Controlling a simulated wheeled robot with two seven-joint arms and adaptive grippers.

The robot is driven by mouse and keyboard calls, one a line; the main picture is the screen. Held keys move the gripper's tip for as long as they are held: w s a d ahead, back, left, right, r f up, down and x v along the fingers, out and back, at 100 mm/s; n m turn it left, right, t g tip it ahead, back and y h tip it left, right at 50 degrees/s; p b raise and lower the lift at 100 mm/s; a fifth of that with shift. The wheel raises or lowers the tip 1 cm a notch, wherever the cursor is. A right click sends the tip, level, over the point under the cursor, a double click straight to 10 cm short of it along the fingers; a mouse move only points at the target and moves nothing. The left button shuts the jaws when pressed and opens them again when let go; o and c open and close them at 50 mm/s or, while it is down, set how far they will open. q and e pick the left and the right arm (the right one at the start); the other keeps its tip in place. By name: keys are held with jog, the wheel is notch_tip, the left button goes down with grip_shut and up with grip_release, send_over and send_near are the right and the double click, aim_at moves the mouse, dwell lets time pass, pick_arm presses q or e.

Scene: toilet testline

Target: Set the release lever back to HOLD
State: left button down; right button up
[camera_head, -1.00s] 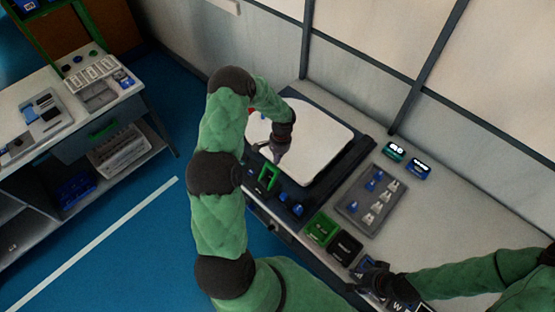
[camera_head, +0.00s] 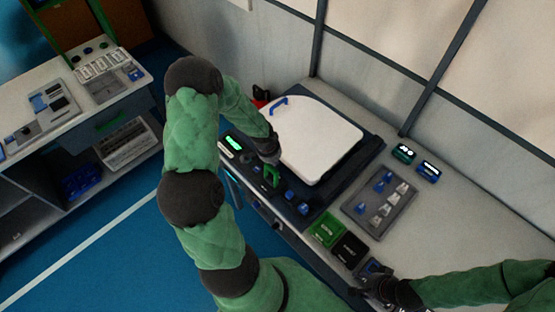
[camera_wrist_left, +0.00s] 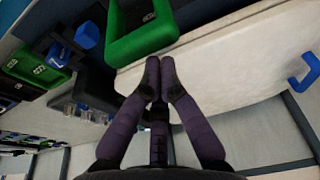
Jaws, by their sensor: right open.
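The test station has a dark front panel with a green-framed part (camera_head: 272,175), which shows large in the left wrist view (camera_wrist_left: 143,45). Beside it are small blue parts (camera_head: 303,208), one showing as a blue block on a black mount in the left wrist view (camera_wrist_left: 87,35). I cannot tell which part is the release lever, and no HOLD marking is readable. My left gripper (camera_wrist_left: 160,70) has its fingertips together, empty, close by the green frame and the white lid (camera_head: 315,138). My right gripper (camera_head: 372,287) is open near the bins at lower right, partly dark.
A blue handle (camera_head: 279,106) stands on the white lid's far left corner. A lit green display (camera_head: 233,143) is left on the panel. Green (camera_head: 327,229) and black (camera_head: 348,249) bins and a grey tray (camera_head: 380,200) of fittings lie to the right. A wall stands behind.

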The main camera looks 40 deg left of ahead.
aim_at(268, 169)
pick_arm(q)
jog(key=shift+s+t, duration=0.3)
jog(key=shift+s, duration=0.25)
jog(key=shift+s+a+r+t, duration=0.1)
jog(key=shift+s+t, duration=0.25)
jog(key=shift+t, duration=0.25)
jog(key=shift+s+r+t, duration=0.1)
jog(key=shift+s+t, duration=0.2)
jog(key=shift+t, duration=0.3)
pick_arm(e)
jog(key=shift+r, duration=0.15)
pick_arm(q)
jog(key=shift+s+a+p, duration=0.1)
jog(key=shift+s+p, duration=0.4)
jog(key=shift+s, duration=0.65)
pick_arm(e)
jog(key=shift+r, duration=0.35)
pick_arm(q)
jog(key=s, duration=0.1)
jog(key=s+f, duration=0.1)
jog(key=s, duration=0.1)
jog(key=shift+f, duration=0.1)
pick_arm(e)
jog(key=shift+d, duration=0.1)
